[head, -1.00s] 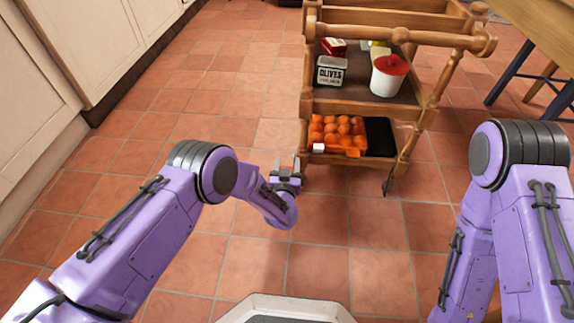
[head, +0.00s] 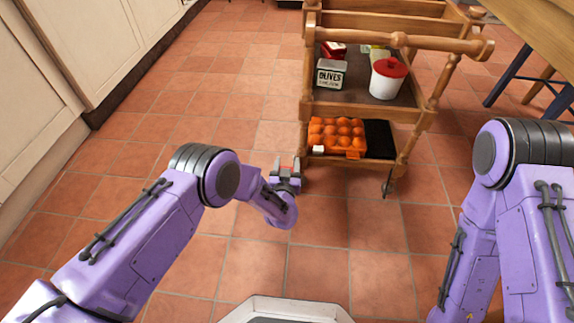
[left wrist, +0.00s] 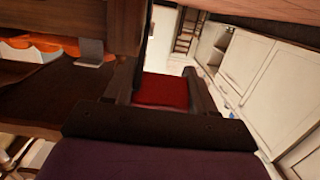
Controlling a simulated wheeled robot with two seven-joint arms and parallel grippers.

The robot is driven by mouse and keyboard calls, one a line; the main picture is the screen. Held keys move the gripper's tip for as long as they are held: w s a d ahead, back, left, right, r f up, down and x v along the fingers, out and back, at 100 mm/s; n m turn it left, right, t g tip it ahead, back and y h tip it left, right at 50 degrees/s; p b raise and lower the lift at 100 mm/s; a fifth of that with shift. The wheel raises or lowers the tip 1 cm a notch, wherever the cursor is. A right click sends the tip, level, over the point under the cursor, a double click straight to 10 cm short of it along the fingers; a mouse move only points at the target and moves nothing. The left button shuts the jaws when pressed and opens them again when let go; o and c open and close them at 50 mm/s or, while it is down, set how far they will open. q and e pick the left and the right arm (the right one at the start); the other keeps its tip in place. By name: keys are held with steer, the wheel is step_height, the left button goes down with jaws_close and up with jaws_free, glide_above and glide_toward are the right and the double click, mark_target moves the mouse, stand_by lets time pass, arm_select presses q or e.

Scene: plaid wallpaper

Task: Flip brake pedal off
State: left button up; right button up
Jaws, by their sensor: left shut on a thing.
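A wooden trolley (head: 311,110) stands ahead on the tiled floor. My left gripper (head: 287,167) is at its lower left corner, beside the bottom shelf. In the left wrist view the fingers (left wrist: 165,88) are shut on a small dark red piece (left wrist: 160,91), which looks like the brake pedal. The pedal cannot be made out clearly in the head view, and whether it is up or down cannot be told. A trolley wheel (head: 387,187) shows at the lower right. My right gripper is out of view; only its arm shows.
The middle shelf holds an olives tin (head: 330,74) and a white pot with a red lid (head: 387,78). Cabinets (head: 80,45) line the left; a blue-legged stool (head: 510,75) stands right. The near floor is clear.

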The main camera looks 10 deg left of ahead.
arm_select(q)
steer(key=shift+w+r, duration=0.1)
steer(key=shift+r, duration=0.1)
stand_by(0.4)
steer(key=o, duration=1.4)
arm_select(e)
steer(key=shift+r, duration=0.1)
arm_select(q)
steer(key=shift+s+d+p, duration=0.1)
steer(key=shift+s+p, duration=0.2)
steer(key=shift+s, duration=0.15)
steer(key=s+p, duration=0.1)
steer(key=s, duration=0.2)
steer(key=s+p, duration=0.2)
steer(key=s, duration=0.1)
steer(key=s+r+p, duration=0.1)
steer(key=s, duration=0.2)
steer(key=shift+s+r, duration=0.1)
steer(key=shift+s, duration=0.3)
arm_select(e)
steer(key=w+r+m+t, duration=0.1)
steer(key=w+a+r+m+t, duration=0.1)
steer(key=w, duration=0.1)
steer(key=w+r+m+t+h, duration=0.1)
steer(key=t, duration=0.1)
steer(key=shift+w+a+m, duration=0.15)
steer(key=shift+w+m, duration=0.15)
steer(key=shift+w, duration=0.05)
